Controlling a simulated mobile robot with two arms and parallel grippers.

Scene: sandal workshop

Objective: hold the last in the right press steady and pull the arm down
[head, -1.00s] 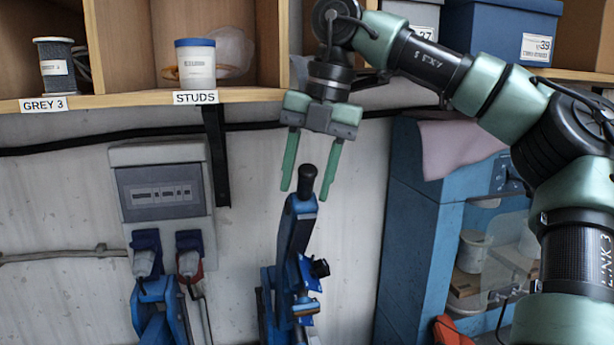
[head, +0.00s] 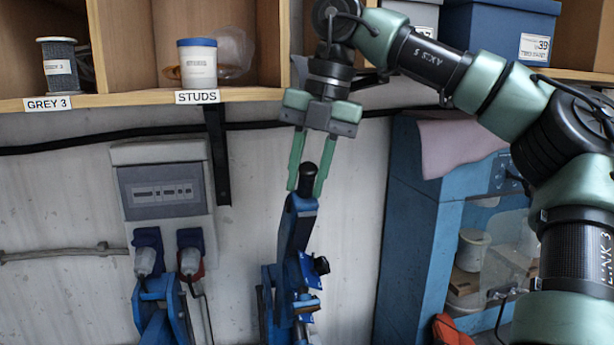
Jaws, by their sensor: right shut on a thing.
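The right press (head: 297,235) is blue and stands against the wall at the lower middle, its arm upright and topped by a black knob (head: 308,171). My right gripper (head: 306,188) points down from above, its two green fingers shut on the black knob, one on each side. A last in the press cannot be made out; the press's lower part runs out of the picture. My left gripper is not in view.
A second blue press (head: 158,310) stands to the left, below a grey wall box (head: 165,190) with plugs. A shelf (head: 130,101) with a studs tub (head: 197,64) runs above. A blue cabinet (head: 412,230) stands close on the right.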

